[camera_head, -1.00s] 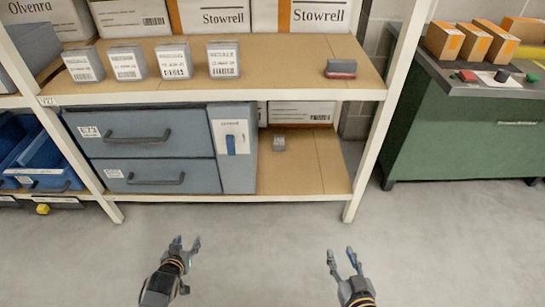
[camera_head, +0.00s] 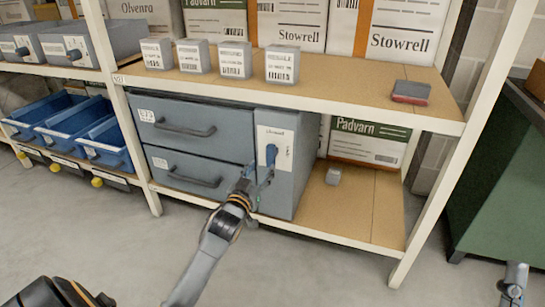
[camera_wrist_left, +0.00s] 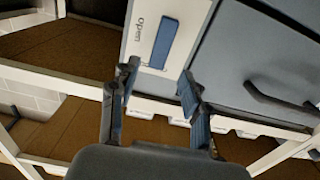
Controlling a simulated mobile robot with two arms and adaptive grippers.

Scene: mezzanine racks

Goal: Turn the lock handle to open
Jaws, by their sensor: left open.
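The lock handle (camera_head: 271,155) is a blue upright bar on a white plate (camera_head: 284,143) on the front of the grey cabinet's narrow right section (camera_head: 283,195). In the left wrist view the handle (camera_wrist_left: 163,43) lies along the plate, beside the printed word "open". My left gripper (camera_head: 260,180) is open in front of the plate, just below the handle. In the left wrist view its fingertips (camera_wrist_left: 158,82) stand apart on either side of the handle's near end, and I cannot tell whether they touch it. My right gripper (camera_head: 514,285) is partly visible at the lower right, away from the cabinet.
Two drawers with dark pulls (camera_head: 185,129) are left of the lock section. Several small labelled boxes (camera_head: 282,65) and a red-and-grey block (camera_head: 411,91) stand on the shelf above. A white rack post (camera_head: 463,150) is to the right. Blue bins (camera_head: 104,143) are at the left.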

